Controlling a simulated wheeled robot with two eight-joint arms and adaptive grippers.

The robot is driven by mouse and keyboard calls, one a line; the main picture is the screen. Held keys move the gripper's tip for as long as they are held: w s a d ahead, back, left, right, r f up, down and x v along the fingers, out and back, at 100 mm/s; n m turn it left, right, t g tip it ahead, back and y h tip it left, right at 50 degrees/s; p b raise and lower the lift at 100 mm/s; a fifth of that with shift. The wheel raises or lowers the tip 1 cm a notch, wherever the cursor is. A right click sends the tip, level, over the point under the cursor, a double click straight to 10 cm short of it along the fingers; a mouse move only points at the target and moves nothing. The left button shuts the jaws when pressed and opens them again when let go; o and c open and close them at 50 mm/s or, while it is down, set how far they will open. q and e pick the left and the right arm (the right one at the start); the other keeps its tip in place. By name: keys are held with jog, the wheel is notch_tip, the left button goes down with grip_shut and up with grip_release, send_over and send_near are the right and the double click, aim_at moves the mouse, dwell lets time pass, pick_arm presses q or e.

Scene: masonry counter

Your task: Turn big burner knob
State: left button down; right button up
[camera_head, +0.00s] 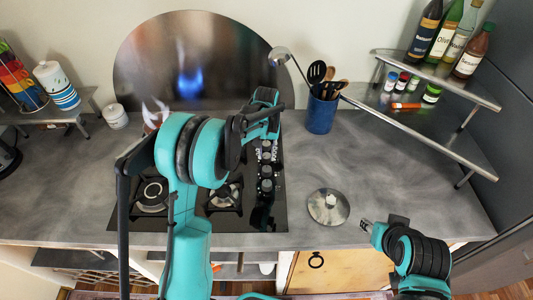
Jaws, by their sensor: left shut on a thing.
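The black gas hob (225,222) is set in the grey counter, with burners and grates on its left part. A column of dark burner knobs (266,171) runs along its right side. My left arm reaches across the hob. My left gripper (265,141) is at the far end of the knob column, shut on what appears to be a knob there; my arm and fingers hide most of that knob. I cannot tell which way it is turned. My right gripper (366,226) is over the counter's front edge, away from the knobs, its fingers too small to judge.
A round metal splash plate (145,55) stands behind the hob, showing a blue glow. A blue utensil pot (321,114) stands right of the knobs. A metal lid (328,206) lies on the counter. A tiered shelf (420,125) with bottles is at right.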

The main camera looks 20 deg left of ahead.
pick_arm(q)
jog(key=m, duration=0.6)
jog(key=shift+m, duration=0.3)
jog(key=m, duration=1.2)
jog(key=shift+m+b, duration=0.3)
jog(key=shift+b, duration=0.05)
jog(key=m, duration=0.5)
jog(key=shift+m, duration=0.3)
jog(key=c, duration=1.1)
grip_release()
jog(key=shift+c, duration=0.2)
jog(key=shift+r, duration=0.1)
